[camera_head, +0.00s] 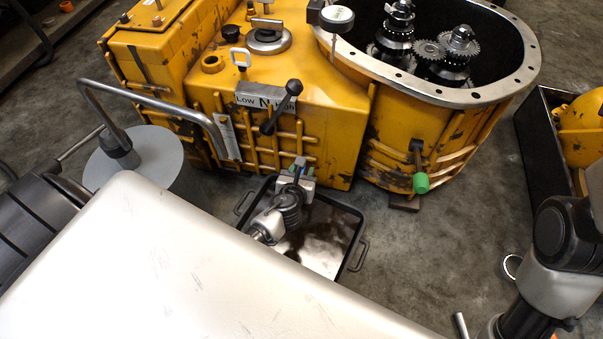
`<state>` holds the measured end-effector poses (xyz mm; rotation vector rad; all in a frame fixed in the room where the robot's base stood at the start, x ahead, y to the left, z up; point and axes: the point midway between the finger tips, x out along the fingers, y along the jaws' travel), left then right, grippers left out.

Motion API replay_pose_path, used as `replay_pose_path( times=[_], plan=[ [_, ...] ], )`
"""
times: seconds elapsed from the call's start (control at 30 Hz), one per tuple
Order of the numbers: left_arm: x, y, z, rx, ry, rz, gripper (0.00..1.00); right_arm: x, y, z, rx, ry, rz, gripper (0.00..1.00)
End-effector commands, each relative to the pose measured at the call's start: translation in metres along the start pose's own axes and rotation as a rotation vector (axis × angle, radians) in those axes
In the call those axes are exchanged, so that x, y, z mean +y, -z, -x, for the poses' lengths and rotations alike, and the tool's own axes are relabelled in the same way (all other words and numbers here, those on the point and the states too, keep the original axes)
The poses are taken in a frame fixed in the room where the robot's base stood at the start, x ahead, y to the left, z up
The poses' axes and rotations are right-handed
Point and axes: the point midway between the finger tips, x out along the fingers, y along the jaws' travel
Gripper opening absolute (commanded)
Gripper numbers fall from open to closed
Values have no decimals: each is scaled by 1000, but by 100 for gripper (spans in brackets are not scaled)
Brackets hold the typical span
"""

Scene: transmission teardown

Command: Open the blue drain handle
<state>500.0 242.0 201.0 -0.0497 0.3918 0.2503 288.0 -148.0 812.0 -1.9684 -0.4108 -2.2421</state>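The yellow transmission housing (330,110) stands across the top of the view. My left gripper (298,170) is at the lower front of the housing, above a black drain tray (358,232). A small patch of blue (308,171) shows right at its fingertips; it may be the blue drain handle, mostly hidden by the gripper. I cannot tell whether the fingers are closed on it. My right arm comes in at the right edge, and its gripper is not in view.
A green-gripped handle (421,183) sticks out of the housing to the right. A black-knobbed shift lever (292,90) is above my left gripper. Dark liquid lies in the tray. A black bin (535,130) with yellow parts stands at right.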

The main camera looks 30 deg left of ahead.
Motion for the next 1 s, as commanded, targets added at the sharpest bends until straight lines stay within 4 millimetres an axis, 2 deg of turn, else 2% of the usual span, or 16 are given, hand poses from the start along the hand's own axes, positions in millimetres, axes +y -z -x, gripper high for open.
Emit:
replay_pose_path(
  times=[0.1, 0.13, 0.3, 0.4, 0.73, 0.97, 1.0],
  plan=[
    [0, 0, 0, 0, 0, 0, 40, 0, 0, 0, 0, 0, 0, 96],
    [0, 0, 0, 0, 0, 0, 37, 0, 0, 0, 0, 0, 0, 96],
    [0, 0, 0, 0, 0, 0, 11, 0, 0, 0, 0, 0, 0, 96],
    [0, 0, 0, 0, 0, 1, 0, 0, 0, 0, 0, 0, 0, 96],
    [0, -1, 0, -1, -100, 43, 0, 0, 0, 0, -2, -1, -1, 96],
    [0, -1, 0, -2, -102, 42, 0, 0, 0, 1, -4, -2, -1, 96],
    [0, -1, 0, -2, -102, 42, 18, 0, 0, 1, -4, -2, -1, 96]
  ],
)
